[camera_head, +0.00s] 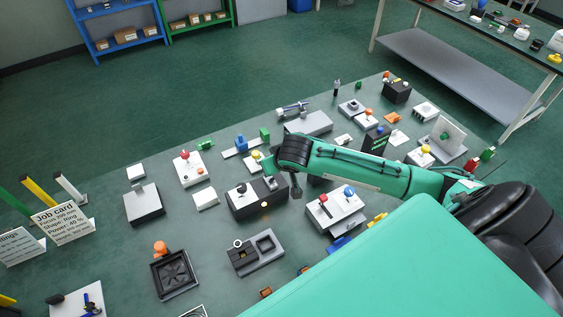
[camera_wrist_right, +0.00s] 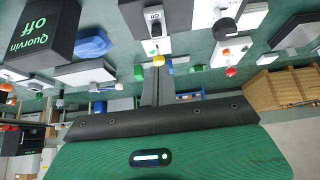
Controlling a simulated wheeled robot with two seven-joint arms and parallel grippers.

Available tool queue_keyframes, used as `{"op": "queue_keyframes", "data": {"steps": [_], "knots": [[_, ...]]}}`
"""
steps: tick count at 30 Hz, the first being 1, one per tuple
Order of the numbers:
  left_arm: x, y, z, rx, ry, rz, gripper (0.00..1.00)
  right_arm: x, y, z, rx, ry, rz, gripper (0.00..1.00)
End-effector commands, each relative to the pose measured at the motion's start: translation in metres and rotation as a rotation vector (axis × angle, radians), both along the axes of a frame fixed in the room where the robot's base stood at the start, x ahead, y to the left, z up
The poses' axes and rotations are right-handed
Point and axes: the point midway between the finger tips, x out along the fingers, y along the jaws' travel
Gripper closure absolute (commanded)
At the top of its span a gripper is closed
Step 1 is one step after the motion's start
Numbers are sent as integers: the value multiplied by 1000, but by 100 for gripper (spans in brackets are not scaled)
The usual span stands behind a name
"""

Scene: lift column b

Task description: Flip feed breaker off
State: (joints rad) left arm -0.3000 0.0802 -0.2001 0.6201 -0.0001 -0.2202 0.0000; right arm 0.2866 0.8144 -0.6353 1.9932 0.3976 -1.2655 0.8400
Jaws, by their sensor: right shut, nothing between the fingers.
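A dark grey box (camera_head: 250,207) with black fittings on top stands near the table's middle in the head view. In the right wrist view a dark box (camera_wrist_right: 178,16) carries a small switch on a pale plate (camera_wrist_right: 155,20). I cannot read a feed breaker label on either. My right gripper (camera_head: 297,191) points down beside the right end of the dark grey box in the head view; I cannot tell if it touches. In the wrist view its fingers (camera_wrist_right: 157,66) are together and empty, below the switch in the picture. My left gripper is not in view.
A white box with a red lever and blue knob (camera_head: 335,210) stands just right of the gripper. A grey two-part block (camera_head: 256,254) lies in front. A black sign reading "Quorvin off" (camera_wrist_right: 40,30) shows in the wrist view. Other devices crowd the table.

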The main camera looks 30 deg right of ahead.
Motion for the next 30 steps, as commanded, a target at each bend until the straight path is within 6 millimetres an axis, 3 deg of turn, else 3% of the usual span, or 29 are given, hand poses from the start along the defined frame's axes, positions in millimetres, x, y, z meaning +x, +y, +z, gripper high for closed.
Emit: {"op": "queue_keyframes", "data": {"steps": [6,12,30], "knots": [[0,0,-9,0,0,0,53,-25,1,37,-1,-3,1,100],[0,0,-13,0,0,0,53,-41,2,62,0,-2,0,100],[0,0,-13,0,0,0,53,-46,2,70,1,0,-1,100]]}}
